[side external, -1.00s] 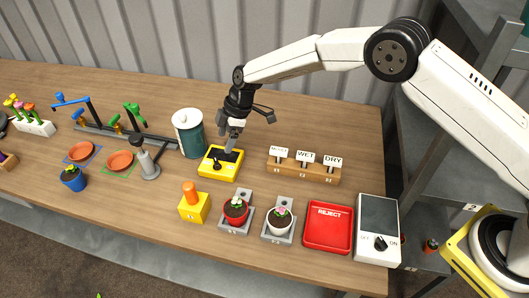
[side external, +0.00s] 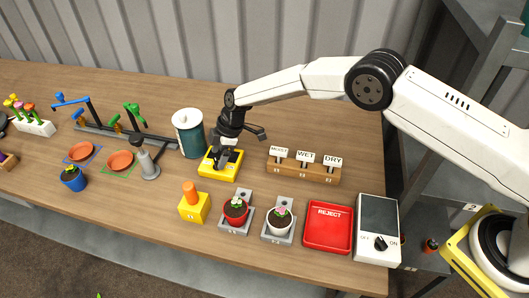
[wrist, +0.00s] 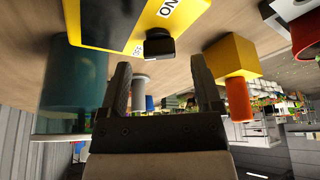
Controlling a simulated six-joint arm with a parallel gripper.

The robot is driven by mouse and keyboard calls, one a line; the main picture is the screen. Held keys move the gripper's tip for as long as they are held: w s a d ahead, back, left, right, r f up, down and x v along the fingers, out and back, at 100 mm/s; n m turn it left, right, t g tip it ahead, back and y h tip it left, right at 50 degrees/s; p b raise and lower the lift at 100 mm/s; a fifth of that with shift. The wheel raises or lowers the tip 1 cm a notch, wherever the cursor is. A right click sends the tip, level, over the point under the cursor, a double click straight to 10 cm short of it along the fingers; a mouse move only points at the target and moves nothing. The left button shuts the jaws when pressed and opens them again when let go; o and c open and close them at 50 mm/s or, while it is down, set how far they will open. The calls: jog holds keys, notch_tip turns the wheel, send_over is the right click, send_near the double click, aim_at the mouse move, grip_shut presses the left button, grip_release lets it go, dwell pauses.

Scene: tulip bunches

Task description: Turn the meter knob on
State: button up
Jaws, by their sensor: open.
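A yellow box (side external: 226,176) with a dark top panel sits mid-table, and my gripper (side external: 222,161) is directly over it. In the wrist view the yellow box (wrist: 98,25) has an "ON" label and a small second label that is hard to read. Its black knob (wrist: 159,45) lies just ahead of the gap between my fingers (wrist: 161,80). My fingers are apart with nothing between them. In the side view my gripper largely hides this knob. A separate white device (side external: 377,214) with a dark panel stands at the right; its black knob (side external: 380,244) sits between "OFF" and "ON".
A dark green canister (side external: 189,138) stands close behind-left of the yellow box. A wooden label rack (side external: 303,172) is to the right. In front are a yellow block with an orange peg (side external: 194,207), two potted plants and a red reject tray (side external: 327,236).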

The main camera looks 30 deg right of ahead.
jog(key=shift+x, duration=1.05)
grip_shut()
